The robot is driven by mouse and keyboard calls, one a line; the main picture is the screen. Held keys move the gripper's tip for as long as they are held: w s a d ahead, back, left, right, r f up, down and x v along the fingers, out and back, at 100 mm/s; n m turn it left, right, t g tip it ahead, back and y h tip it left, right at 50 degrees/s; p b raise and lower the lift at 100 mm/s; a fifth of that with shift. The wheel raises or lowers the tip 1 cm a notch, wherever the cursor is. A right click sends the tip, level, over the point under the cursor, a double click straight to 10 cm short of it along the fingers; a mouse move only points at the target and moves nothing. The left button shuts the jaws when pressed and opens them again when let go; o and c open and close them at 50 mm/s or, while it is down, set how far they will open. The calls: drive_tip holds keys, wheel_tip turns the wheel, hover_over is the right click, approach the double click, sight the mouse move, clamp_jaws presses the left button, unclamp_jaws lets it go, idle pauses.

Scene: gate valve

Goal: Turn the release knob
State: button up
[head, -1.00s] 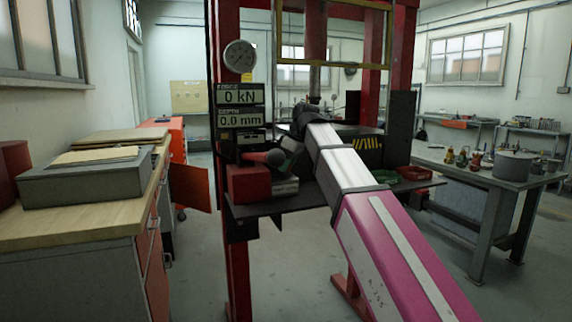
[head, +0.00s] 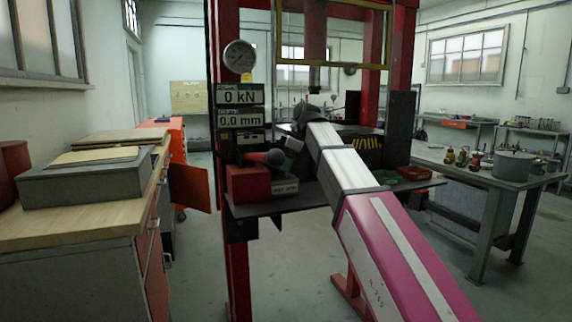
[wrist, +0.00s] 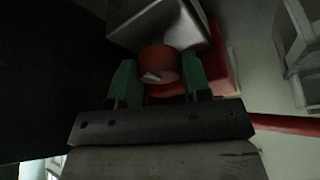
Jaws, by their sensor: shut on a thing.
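The release knob (wrist: 158,62) is a round red knob with a pale mark on its face, seen in the wrist view. It sits in front of a grey block. My gripper (wrist: 158,78) has its two green fingers on either side of the knob and is shut on it. In the head view my gripper (head: 292,145) is small and partly hidden by my own arm, beside the press's red pump box (head: 248,184). The knob cannot be made out in the head view.
The red press frame (head: 226,60) carries a gauge (head: 240,58) and displays (head: 240,96) reading 0 kN and 0.0 mm. A dark shelf (head: 300,202) holds small trays. A workbench (head: 90,222) stands left, a table (head: 470,180) right.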

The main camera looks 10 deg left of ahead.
drive_tip(key=o, duration=0.9)
drive_tip(key=shift+o, duration=0.2)
drive_tip(key=v, duration=1)
drive_tip(key=shift+d+r, duration=0.2)
drive_tip(key=shift+r, duration=0.15)
